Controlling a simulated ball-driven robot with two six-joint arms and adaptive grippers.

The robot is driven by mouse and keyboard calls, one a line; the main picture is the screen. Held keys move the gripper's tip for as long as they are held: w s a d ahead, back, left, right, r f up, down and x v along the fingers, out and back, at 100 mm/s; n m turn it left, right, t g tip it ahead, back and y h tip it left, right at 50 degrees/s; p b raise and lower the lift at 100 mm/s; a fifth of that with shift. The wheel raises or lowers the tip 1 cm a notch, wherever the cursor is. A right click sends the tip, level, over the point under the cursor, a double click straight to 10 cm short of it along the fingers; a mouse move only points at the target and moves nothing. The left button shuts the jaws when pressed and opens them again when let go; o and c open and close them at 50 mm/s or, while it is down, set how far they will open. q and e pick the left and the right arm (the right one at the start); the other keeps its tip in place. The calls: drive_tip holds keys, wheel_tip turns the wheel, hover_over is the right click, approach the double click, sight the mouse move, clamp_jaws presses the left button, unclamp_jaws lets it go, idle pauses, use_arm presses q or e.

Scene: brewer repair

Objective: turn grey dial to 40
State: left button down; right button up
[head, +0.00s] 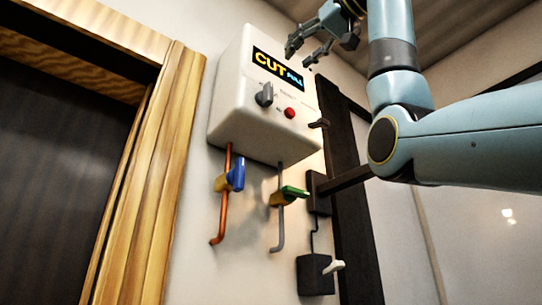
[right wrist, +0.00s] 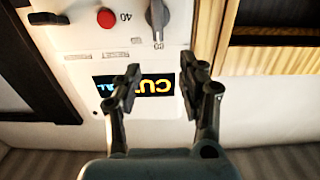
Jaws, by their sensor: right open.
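The grey dial (head: 264,95) sits on the front of a white wall-mounted box (head: 240,120), left of a red button (head: 290,113). The dial also shows in the right wrist view (right wrist: 158,18), at the top, with a "40" mark beside it. My right gripper (head: 309,46) is open and empty in front of the box's top, by the display (head: 278,68) that reads "CUT" and a second, partly unclear word. In the right wrist view its fingers (right wrist: 165,80) stand apart over the display, short of the dial. My left gripper is not in view.
Below the box are an orange pipe with a blue-handled valve (head: 236,174) and a grey pipe with a green-handled valve (head: 294,192). A dark switch box (head: 315,275) with a white lever is lower right. A wooden door frame (head: 150,170) stands left.

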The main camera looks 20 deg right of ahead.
sight(272, 84)
drive_tip(key=p+x, duration=0.5)
drive_tip(key=x, duration=0.5)
drive_tip(key=shift+w, duration=0.2)
drive_tip(key=shift+w+a+f, duration=0.15)
drive_tip(key=shift+w, duration=0.5)
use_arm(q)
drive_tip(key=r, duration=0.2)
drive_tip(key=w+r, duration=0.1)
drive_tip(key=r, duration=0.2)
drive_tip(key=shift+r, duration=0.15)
use_arm(e)
drive_tip(key=shift+s, duration=0.1)
drive_tip(key=shift+c, duration=1.1)
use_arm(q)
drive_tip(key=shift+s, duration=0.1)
use_arm(e)
clamp_jaws()
